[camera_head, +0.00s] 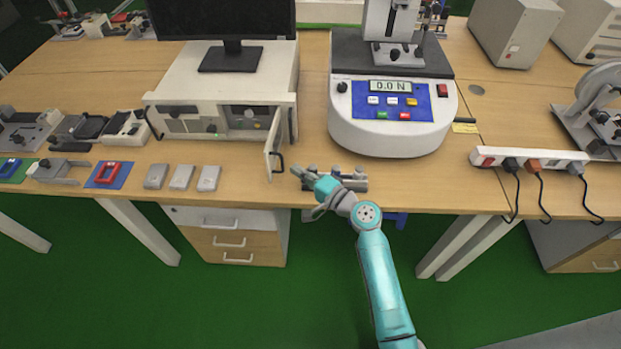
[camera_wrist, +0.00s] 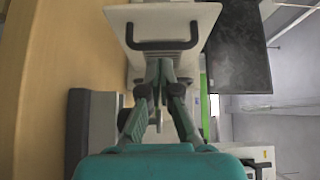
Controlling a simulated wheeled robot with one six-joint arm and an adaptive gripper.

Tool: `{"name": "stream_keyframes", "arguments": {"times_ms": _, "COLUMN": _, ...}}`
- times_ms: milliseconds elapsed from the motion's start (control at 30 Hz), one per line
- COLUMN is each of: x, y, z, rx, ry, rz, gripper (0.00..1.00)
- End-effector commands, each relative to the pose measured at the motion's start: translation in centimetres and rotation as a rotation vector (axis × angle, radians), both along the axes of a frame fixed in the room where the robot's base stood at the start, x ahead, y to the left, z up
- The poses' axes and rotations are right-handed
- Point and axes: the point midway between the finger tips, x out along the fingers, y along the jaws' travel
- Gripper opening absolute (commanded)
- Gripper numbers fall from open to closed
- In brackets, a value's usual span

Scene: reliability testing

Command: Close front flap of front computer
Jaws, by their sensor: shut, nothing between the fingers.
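The front computer (camera_head: 180,88) is a wide white case on the table, with a monitor on top. Its front flap (camera_head: 272,148) is a narrow white panel, swung open and standing out from the right end of the front. A black handle (camera_head: 280,162) is on the flap's right face. My gripper (camera_head: 297,171) is just right of the flap, low over the table near its front edge. In the wrist view, the flap (camera_wrist: 118,22) and handle (camera_wrist: 162,46) lie ahead of my shut, empty gripper (camera_wrist: 159,62). The fingertips appear close to the handle; contact cannot be told.
A metal fixture (camera_head: 345,182) lies beneath my wrist at the table edge. A force tester (camera_head: 390,135) with a display stands to the right. Several grey blocks (camera_head: 181,177) lie left of the flap. The table is clear between the computer and the tester.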

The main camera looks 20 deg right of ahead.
Motion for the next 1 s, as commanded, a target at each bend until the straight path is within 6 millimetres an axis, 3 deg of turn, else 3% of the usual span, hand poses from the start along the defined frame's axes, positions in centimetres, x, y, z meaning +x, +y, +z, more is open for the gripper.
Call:
{"name": "stream_keyframes", "arguments": {"times_ms": 233, "x": 1.8, "y": 0.8, "z": 0.0, "rx": 0.000, "ry": -0.001, "rz": 0.000, "gripper": 0.00}}
{"name": "stream_keyframes", "arguments": {"times_ms": 1000, "x": 2.0, "y": 1.8, "z": -0.1, "rx": 0.000, "ry": 0.000, "rz": -0.053, "gripper": 0.00}}
